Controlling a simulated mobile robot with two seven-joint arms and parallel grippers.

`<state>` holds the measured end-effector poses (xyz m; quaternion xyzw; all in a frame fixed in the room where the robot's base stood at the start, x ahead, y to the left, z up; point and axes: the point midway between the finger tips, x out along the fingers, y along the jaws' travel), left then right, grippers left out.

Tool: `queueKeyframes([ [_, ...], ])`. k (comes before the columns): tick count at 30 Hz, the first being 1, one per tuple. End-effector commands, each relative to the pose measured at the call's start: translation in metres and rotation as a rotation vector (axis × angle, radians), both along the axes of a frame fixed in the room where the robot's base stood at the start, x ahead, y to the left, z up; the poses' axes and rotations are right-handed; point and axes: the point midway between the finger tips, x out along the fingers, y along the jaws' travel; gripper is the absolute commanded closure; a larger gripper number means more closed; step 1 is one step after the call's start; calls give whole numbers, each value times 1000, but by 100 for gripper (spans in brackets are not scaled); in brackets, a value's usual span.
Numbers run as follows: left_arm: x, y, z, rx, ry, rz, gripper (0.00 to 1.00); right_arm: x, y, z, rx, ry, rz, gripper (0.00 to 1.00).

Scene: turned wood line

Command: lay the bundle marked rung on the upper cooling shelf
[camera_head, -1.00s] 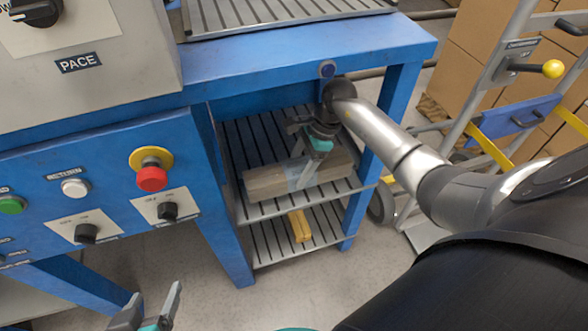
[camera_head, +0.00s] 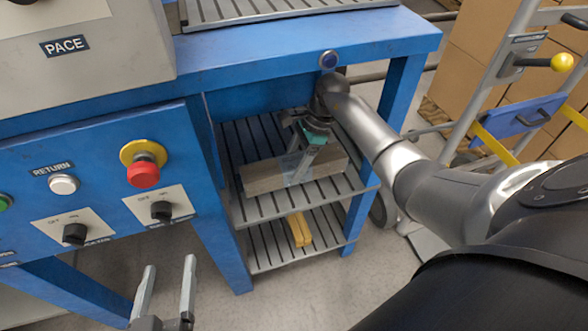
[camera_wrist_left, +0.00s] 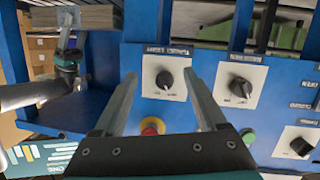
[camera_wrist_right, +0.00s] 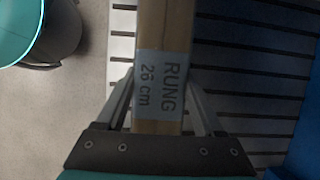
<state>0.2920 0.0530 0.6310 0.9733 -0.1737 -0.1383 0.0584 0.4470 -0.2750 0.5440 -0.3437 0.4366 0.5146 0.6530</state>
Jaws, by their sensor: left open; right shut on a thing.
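The wooden bundle (camera_head: 262,177) lies lengthwise at the upper cooling shelf (camera_head: 290,201), under the blue machine top. Whether it touches the slats is hard to tell. In the right wrist view its pale label reads RUNG 26 cm (camera_wrist_right: 159,85). My right gripper (camera_head: 299,165) is shut on the bundle around the label, with a finger on each side; the arm reaches in from the right. My left gripper (camera_head: 170,264) is open and empty in front of the blue control panel. It also shows in the left wrist view (camera_wrist_left: 162,76).
A lower slatted shelf (camera_head: 272,250) holds a yellow piece (camera_head: 299,230). The blue leg (camera_head: 391,95) and machine top (camera_head: 300,50) frame the shelves. A trolley (camera_head: 520,60) and cardboard boxes (camera_head: 485,50) stand at the right. A teal-lined bin (camera_wrist_right: 50,40) stands on the floor.

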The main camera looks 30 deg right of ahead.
Motion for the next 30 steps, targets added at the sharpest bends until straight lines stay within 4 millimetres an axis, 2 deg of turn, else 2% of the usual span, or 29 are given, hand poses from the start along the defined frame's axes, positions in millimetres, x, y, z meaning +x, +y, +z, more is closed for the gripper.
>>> queueKeyframes([
  [10, -9, -9, 11, -102, -151, 8, 26, 1, 0, -15, 2, -2, -1, 100],
  [23, -9, -9, 14, -111, -165, 9, 26, 1, 0, -17, 0, -2, 0, 100],
  [24, -9, -9, 14, -111, -165, 10, 26, 0, 0, -18, 0, 1, 0, 28],
  [30, -9, -9, 14, -111, -165, 10, 26, 0, 0, -18, 0, 0, 0, 6],
])
